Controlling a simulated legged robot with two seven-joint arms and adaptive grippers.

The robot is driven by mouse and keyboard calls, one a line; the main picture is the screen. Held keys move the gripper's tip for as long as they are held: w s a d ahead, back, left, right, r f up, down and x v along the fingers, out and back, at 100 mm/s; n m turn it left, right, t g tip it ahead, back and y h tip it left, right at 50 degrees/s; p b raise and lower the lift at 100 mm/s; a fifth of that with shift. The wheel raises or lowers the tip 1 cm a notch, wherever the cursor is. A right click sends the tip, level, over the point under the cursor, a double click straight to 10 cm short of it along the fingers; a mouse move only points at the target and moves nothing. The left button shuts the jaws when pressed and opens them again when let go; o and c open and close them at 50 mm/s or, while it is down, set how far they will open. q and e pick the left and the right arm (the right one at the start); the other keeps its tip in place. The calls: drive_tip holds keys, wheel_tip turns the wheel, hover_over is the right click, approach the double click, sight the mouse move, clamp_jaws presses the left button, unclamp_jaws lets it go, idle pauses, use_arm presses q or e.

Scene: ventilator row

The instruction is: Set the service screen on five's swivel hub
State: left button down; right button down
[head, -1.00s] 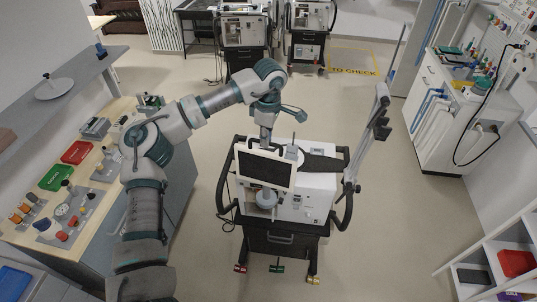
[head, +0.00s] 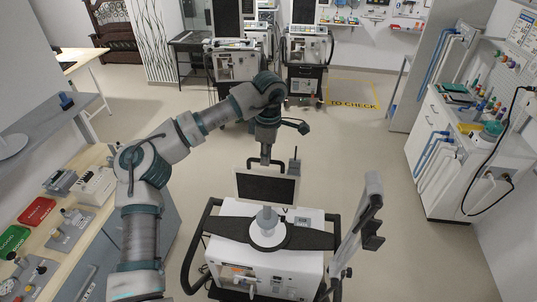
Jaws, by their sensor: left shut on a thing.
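The service screen (head: 267,188), a dark panel in a pale frame, is upright above the top of the near ventilator (head: 262,267). My left gripper (head: 266,160) comes down from above and is shut on the screen's top edge; its fingertips are small and partly hard to make out. The swivel hub, a pale round disc with a short grey post (head: 267,229), sits on the ventilator's top, straight below the screen in the picture. The screen's lower edge meets the post in the picture; I cannot tell whether they touch. My right gripper is not in view.
A grey jointed arm (head: 362,222) stands up at the ventilator's right side. Black handles (head: 194,245) flank the ventilator. A bench with red (head: 37,211) and green trays is at left.

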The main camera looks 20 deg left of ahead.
sight(266, 171)
use_arm(q)
drive_tip(key=shift+r, duration=0.2)
drive_tip(key=shift+s+a+f, duration=0.1)
drive_tip(key=shift+s+a, duration=0.1)
drive_tip(key=shift+f, duration=0.15)
drive_tip(key=shift+s+d+f, duration=0.1)
drive_tip(key=shift+f, duration=0.1)
drive_tip(key=shift+w+d+f, duration=0.15)
drive_tip(key=shift+w+f, duration=0.05)
drive_tip(key=shift+f, duration=0.35)
drive_tip(key=shift+w+f, duration=0.1)
drive_tip(key=shift+f, duration=1.6)
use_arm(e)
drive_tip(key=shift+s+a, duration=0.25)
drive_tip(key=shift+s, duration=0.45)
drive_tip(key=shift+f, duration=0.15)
